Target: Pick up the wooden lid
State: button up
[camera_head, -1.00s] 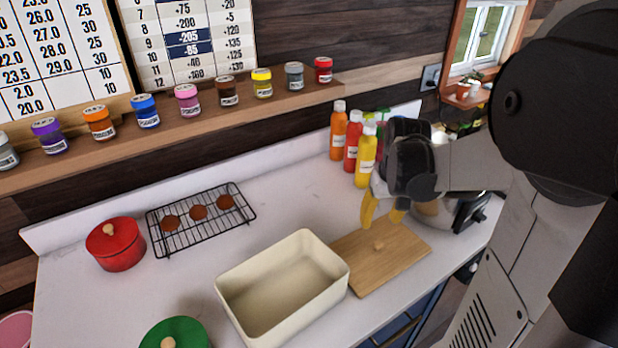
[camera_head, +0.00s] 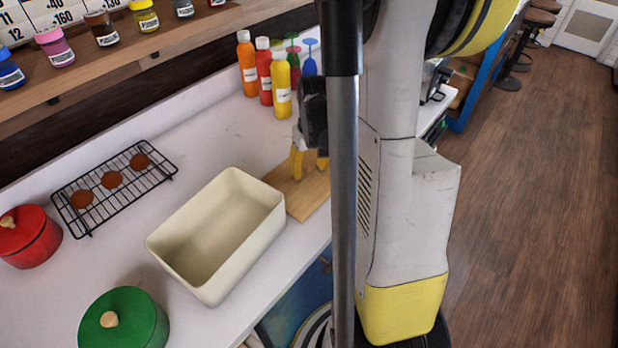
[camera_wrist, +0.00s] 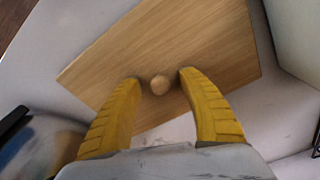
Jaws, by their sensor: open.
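The wooden lid (camera_head: 279,179) is a flat rectangular board lying on the white counter, right of the cream bin. My arm hides its right part in the head view. My gripper (camera_head: 309,168) has yellow fingers and hangs over the lid.
The open cream bin (camera_head: 160,252) stands beside the lid. Sauce bottles (camera_head: 281,85) stand behind my gripper. A wire rack (camera_head: 75,222), a red pot (camera_head: 40,243) and a green pot (camera_head: 145,325) are at the left. A jar shelf (camera_head: 120,65) runs above.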

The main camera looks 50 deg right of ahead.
grip_shut()
jog(key=shift+r, duration=0.1)
